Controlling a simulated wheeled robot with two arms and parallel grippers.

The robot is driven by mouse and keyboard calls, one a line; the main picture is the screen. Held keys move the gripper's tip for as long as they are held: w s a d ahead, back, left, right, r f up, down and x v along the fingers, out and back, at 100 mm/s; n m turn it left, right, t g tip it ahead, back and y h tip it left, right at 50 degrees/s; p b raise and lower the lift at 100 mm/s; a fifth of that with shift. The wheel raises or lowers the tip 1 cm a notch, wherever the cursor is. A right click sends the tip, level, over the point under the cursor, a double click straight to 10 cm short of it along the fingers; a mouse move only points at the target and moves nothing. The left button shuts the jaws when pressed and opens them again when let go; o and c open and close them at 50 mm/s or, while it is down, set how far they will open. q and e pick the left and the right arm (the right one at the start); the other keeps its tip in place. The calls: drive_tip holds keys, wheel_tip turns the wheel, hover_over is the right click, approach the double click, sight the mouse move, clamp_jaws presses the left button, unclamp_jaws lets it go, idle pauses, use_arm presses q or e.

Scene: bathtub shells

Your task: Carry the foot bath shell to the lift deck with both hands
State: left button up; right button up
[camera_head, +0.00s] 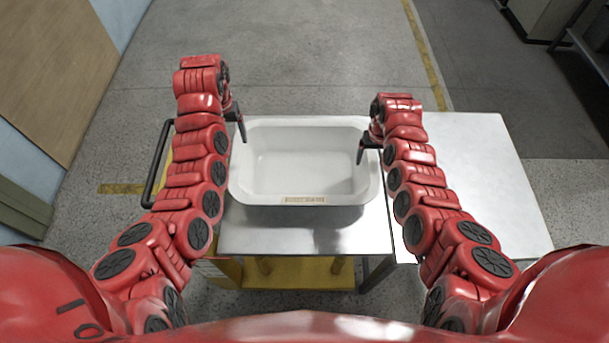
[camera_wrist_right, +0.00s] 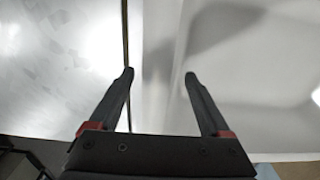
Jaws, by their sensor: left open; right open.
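The foot bath shell (camera_head: 305,170) is a white, open rectangular tub with rounded corners and a small label on its near side. It sits upright on a grey metal top (camera_head: 290,238). My left gripper (camera_head: 239,126) is open at the shell's far left corner, its dark fingers pointing down near the rim. My right gripper (camera_head: 364,146) is open at the right rim. In the right wrist view, the shell's rim (camera_wrist_right: 176,75) shows between the two open fingers of this gripper (camera_wrist_right: 158,78). I cannot tell whether either gripper touches the shell.
A yellow base (camera_head: 300,275) shows under the metal top, and a black handle (camera_head: 154,165) stands at its left. A pale, wider table top (camera_head: 490,180) adjoins on the right and looks bare. Open grey floor (camera_head: 290,60) lies beyond.

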drive_tip(key=shift+r, duration=0.5)
wheel_tip(320, 180, up, 11)
idle(0.4)
